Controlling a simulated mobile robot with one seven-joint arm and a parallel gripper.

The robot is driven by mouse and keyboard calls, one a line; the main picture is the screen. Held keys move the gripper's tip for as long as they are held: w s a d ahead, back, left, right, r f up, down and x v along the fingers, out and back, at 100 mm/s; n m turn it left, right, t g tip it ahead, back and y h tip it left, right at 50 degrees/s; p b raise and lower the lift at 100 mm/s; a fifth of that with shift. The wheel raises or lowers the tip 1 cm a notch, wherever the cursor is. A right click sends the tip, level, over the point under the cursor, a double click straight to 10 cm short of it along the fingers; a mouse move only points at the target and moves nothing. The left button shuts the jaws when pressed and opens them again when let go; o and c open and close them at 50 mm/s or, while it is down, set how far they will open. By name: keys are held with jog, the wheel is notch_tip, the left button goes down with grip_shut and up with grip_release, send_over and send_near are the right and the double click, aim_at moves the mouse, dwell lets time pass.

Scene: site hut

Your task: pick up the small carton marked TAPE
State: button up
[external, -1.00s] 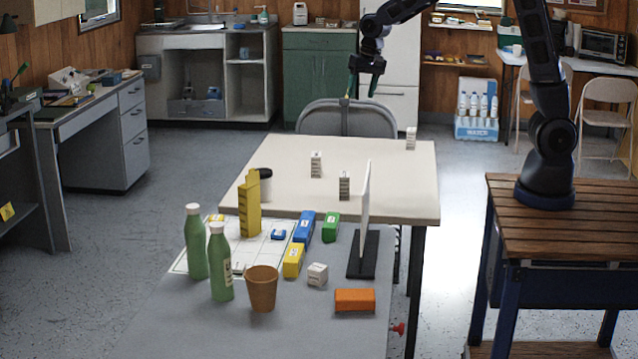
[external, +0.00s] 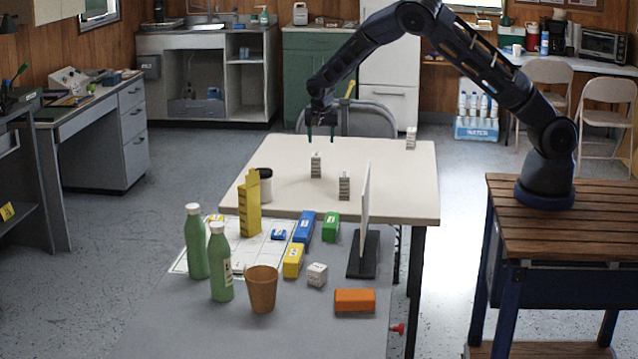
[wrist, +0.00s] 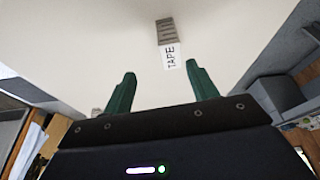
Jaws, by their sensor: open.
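The small carton marked TAPE (wrist: 170,58) shows in the wrist view, upright on the pale tabletop, with grey bands on its side and black lettering on white. It lies in line with the gap between my fingertips, beyond them. In the external view it appears to be the grey-and-white carton (external: 316,167) below my gripper (external: 321,139); its lettering is unreadable there. My gripper is open and empty above it, fingers pointing down, apart from it. The two green fingers of my gripper (wrist: 160,78) also show in the wrist view.
Similar cartons stand nearer (external: 344,187) and at the far right corner (external: 411,138) of the pale table (external: 400,180). A dark jar (external: 265,185) stands at left. An upright white panel (external: 364,205) stands in front, among bottles and boxes. Much of the tabletop is clear.

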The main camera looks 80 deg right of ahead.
aim_at(318, 155)
jog(key=shift+h, duration=0.3)
jog(key=x, duration=0.5)
jog(key=w+x, duration=0.1)
jog(key=x, duration=0.2)
jog(key=shift+d, duration=0.15)
jog(key=shift+w+x, duration=0.2)
jog(key=shift+x, duration=1.15)
jog(key=shift+w+x, duration=0.2)
jog(key=shift+x, duration=1.2)
jog(key=c, duration=1.1)
jog(key=shift+o, duration=0.2)
jog(key=shift+r, duration=0.1)
